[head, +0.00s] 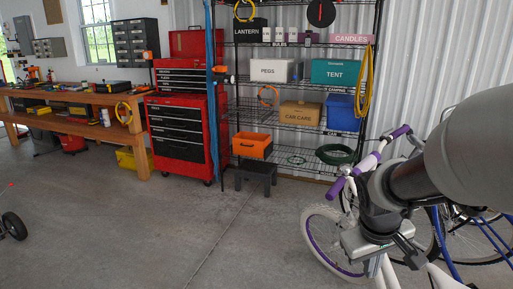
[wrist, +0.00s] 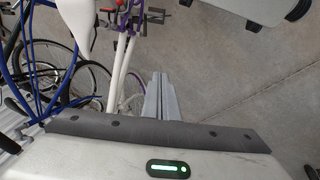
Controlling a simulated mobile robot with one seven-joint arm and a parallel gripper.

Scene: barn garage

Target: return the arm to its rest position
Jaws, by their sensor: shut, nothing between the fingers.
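My arm reaches in from the right edge of the head view, with my gripper (head: 374,268) low at its end, in front of the parked bicycles. In the wrist view my gripper (wrist: 160,95) shows its two grey fingers side by side, shut with nothing between them. The fingers point out over the concrete floor, beside a white bicycle frame. In the head view my arm and gripper hide part of the bicycles. I cannot tell the exact gap between the gripper and the nearest bicycle.
A white bicycle with purple grips (head: 335,187) and a blue bicycle (wrist: 30,75) stand close to my gripper. A wire shelf (head: 300,47), a small dark stool (head: 257,170), a red tool chest (head: 180,128) and a workbench (head: 75,97) line the back. The middle floor (head: 170,240) is clear.

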